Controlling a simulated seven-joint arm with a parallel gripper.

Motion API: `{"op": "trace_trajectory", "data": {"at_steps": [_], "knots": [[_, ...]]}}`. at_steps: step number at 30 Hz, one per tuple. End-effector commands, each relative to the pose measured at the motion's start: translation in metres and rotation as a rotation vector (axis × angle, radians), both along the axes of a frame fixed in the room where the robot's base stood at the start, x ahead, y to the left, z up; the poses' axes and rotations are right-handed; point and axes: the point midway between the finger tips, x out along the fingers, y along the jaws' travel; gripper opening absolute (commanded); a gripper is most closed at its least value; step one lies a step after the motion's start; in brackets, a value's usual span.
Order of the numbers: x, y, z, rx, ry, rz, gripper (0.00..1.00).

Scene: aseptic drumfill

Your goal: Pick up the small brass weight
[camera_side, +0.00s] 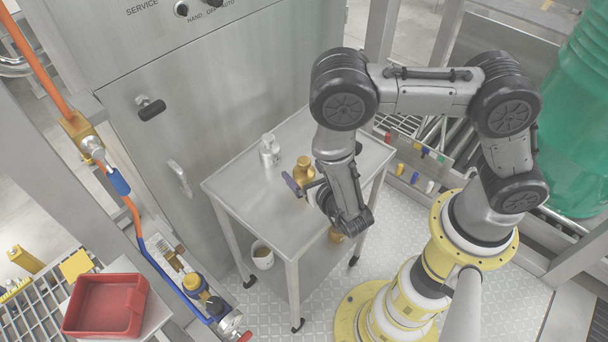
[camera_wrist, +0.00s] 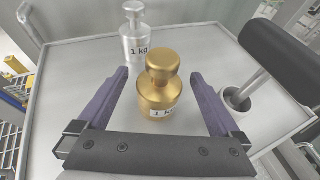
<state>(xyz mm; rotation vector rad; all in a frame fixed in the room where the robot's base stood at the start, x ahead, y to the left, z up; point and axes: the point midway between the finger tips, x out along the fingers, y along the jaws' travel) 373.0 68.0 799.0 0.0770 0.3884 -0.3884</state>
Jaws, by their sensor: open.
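A brass weight (camera_side: 303,171) with a round knob stands upright on the steel table. My gripper (camera_wrist: 160,74) is open. Its two purple fingers stand apart to the left and right of the weight in that view, and I see no finger touching it. In the side view my gripper (camera_side: 296,187) is just in front of the weight. A silver weight (camera_wrist: 134,38) labelled 1 kg stands behind the brass one; it also shows in the side view (camera_side: 269,152).
A small mortar with a pestle (camera_wrist: 238,98) stands right of my gripper on the table. A white pot (camera_side: 262,257) and a brass-coloured object (camera_side: 336,234) sit below the tabletop (camera_side: 235,183). A red bin (camera_side: 106,302) is far left. The tabletop's left part is clear.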

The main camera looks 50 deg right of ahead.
Motion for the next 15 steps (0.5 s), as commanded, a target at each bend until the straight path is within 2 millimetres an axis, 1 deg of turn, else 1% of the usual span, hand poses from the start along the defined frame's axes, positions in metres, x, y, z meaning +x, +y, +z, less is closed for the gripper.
{"op": "trace_trajectory", "data": {"at_steps": [3,10,11,15], "knots": [[0.0063,-0.0029,-0.0029,0.0,-0.001,0.0,1.0],[0.0071,-0.0028,-0.003,0.0,-0.001,0.001,1.0],[0.007,-0.0028,-0.0029,0.0,-0.001,0.001,0.96],[0.0069,-0.0029,-0.0029,0.0,-0.001,0.001,0.71]]}}
